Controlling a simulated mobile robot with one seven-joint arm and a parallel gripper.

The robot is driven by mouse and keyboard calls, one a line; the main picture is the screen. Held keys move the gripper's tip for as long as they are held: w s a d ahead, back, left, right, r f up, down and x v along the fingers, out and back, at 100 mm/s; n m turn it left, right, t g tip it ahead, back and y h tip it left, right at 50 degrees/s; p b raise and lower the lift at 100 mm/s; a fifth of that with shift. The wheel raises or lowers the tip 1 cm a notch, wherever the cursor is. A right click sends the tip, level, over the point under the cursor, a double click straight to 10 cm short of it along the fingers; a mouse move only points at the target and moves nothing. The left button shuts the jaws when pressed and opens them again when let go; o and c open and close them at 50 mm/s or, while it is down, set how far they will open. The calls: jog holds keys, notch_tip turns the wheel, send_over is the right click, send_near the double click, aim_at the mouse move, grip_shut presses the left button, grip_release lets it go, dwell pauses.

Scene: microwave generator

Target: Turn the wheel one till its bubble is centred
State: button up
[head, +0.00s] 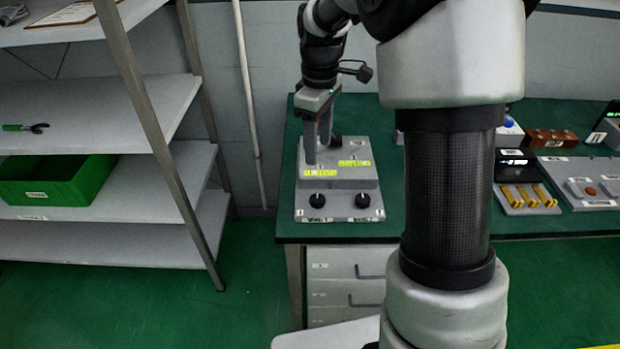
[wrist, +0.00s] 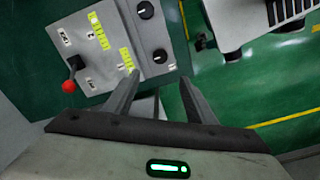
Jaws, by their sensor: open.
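A grey panel (head: 340,214) sits on the green bench in the head view, with a left black wheel (head: 317,200) and a right black wheel (head: 362,200) on its front strip. Which is wheel one is too small to read surely. Two yellow-green level strips, left (head: 320,173) and right (head: 355,162), lie on the raised part behind; their bubbles are not clear. My gripper (head: 318,155) is open and empty above the panel's left side, apart from both wheels. In the wrist view, my gripper (wrist: 160,85) shows the wheels (wrist: 145,10) (wrist: 160,56) beyond its fingers.
A red-knobbed lever (wrist: 68,86) stands on the panel in the wrist view. Shelves (head: 100,110) with a green bin (head: 55,180) stand left. A board with yellow handles (head: 527,196) and other panels lie to the right on the bench. Drawers (head: 345,270) are below.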

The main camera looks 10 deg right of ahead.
aim_at(317, 198)
notch_tip(317, 198, down, 17)
jog(key=shift+f+b, duration=0.2)
jog(key=shift+b, duration=0.35)
jog(key=c, duration=1)
jog(key=shift+c, duration=0.2)
